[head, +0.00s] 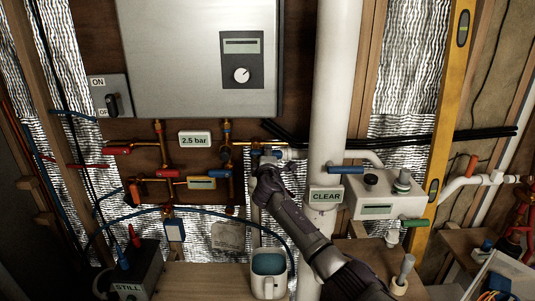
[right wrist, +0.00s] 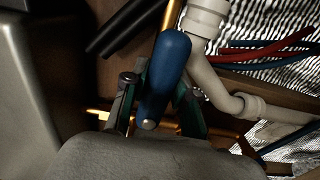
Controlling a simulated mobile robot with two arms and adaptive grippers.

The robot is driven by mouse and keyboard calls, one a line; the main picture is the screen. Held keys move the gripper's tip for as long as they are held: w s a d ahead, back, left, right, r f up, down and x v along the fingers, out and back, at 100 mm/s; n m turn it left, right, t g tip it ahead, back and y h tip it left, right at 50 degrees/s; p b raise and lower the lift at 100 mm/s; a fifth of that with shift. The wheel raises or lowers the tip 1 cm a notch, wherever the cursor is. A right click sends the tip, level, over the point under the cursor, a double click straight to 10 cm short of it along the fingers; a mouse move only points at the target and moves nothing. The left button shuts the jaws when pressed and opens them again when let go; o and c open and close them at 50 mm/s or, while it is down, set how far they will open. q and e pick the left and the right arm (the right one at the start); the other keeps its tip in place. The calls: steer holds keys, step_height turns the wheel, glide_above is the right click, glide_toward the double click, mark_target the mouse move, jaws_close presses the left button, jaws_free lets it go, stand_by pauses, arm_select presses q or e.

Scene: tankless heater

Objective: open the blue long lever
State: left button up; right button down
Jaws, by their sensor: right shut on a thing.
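The blue long lever (right wrist: 167,65) shows in the right wrist view as a rounded blue handle beside a white pipe fitting. My right gripper (right wrist: 158,98) has its two fingers on either side of the lever and is shut on it. In the head view, my right gripper (head: 264,161) reaches up to the copper pipes below the grey heater and mostly hides the lever there. My left gripper is not in either view.
The grey heater (head: 200,55) hangs above. Red levers (head: 117,151) and a yellow one (head: 201,183) sit left of my gripper. A thick white pipe (head: 334,90) with a CLEAR sign stands to the right, near another blue handle (head: 345,169).

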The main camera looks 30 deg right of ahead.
steer(key=shift+n, duration=0.3)
stand_by(0.4)
steer(key=c, duration=0.9)
jaws_free()
steer(key=shift+r, duration=0.1)
steer(key=v, duration=1.2)
